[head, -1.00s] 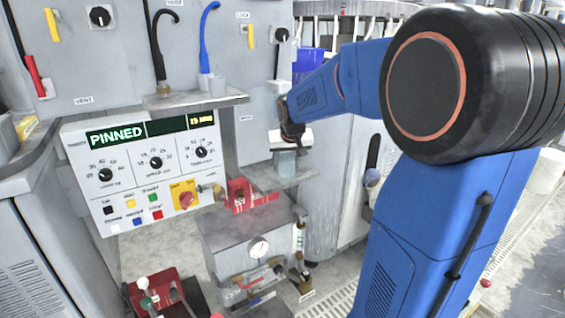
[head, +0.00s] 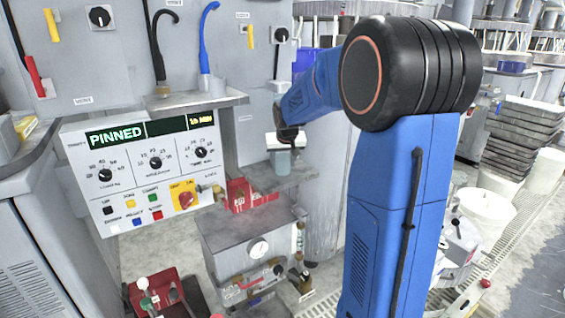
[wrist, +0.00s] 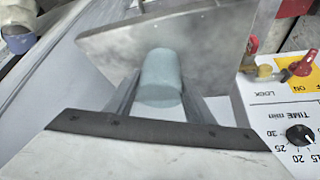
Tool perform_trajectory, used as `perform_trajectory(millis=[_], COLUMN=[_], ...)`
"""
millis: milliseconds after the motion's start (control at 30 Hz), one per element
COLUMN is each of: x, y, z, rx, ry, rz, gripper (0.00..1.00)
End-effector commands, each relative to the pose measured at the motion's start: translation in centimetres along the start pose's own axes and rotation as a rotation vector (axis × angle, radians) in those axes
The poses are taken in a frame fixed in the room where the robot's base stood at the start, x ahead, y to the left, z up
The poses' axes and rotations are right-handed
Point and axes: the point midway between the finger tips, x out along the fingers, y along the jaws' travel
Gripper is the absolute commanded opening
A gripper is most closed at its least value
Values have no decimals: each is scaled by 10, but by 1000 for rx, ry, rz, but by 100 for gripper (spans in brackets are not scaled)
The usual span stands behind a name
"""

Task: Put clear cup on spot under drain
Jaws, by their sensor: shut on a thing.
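The clear cup (head: 282,161), pale blue and see-through, is upright in my gripper (head: 284,146). In the wrist view the cup (wrist: 162,76) sits between the two fingers of my gripper (wrist: 160,96), which is shut on it. The cup is over a grey metal shelf (head: 262,181) beside the control panel. The shelf also shows behind the cup in the wrist view (wrist: 215,42). I cannot tell whether the cup's base touches the shelf. I cannot make out the drain or a marked spot for certain.
A control panel (head: 130,172) reading "PINNED" is left of the cup. A red block (head: 239,194) is near the shelf's left end. An upper ledge (head: 190,101) with hoses is up left. A steel box with a gauge (head: 258,249) stands below. The shelf beside the cup looks clear.

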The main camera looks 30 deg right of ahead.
Motion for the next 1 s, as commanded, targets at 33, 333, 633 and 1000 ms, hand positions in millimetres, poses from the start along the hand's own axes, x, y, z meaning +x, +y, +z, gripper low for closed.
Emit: perform_trajectory(millis=[33, 333, 633, 1000], x=[0, 2, 2, -34], y=[0, 0, 0, 0], z=[0, 1, 1, -1], rx=[0, 0, 0, 0], ry=[1, 0, 0, 5], rz=[0, 0, 0, 0], gripper=[26, 53, 67, 67])
